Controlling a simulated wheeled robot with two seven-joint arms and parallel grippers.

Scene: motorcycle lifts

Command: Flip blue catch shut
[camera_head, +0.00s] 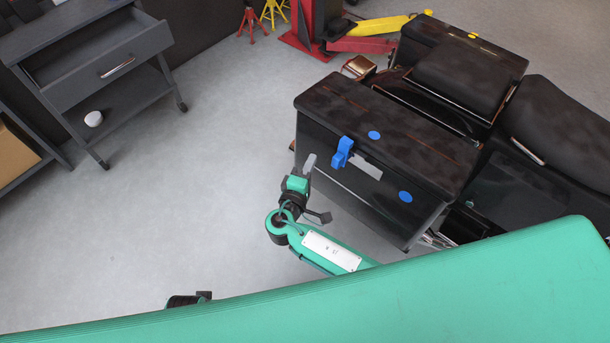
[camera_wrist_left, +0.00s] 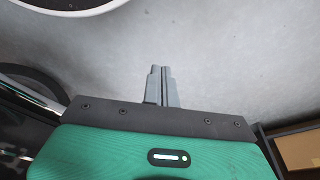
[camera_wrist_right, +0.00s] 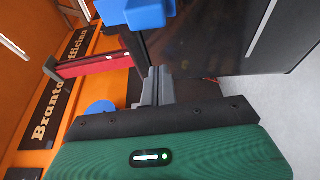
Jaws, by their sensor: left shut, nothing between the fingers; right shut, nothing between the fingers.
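The blue catch (camera_head: 342,152) sits at the front edge of the lid of a black motorcycle case (camera_head: 385,129). Its upper part stands up at the lid's edge and its lower part juts out from the front. The lid looks down on the case. My right gripper (camera_head: 309,162) is shut and empty, just left of the catch and apart from it. In the right wrist view the fingers (camera_wrist_right: 154,85) point toward the blue catch (camera_wrist_right: 136,12) at the top. My left gripper (camera_wrist_left: 161,85) is shut and empty over bare floor in the left wrist view.
Blue round stickers (camera_head: 374,135) mark the lid and case front. A grey cart (camera_head: 98,62) with an open drawer stands at upper left. Floor (camera_head: 190,200) between cart and case is clear.

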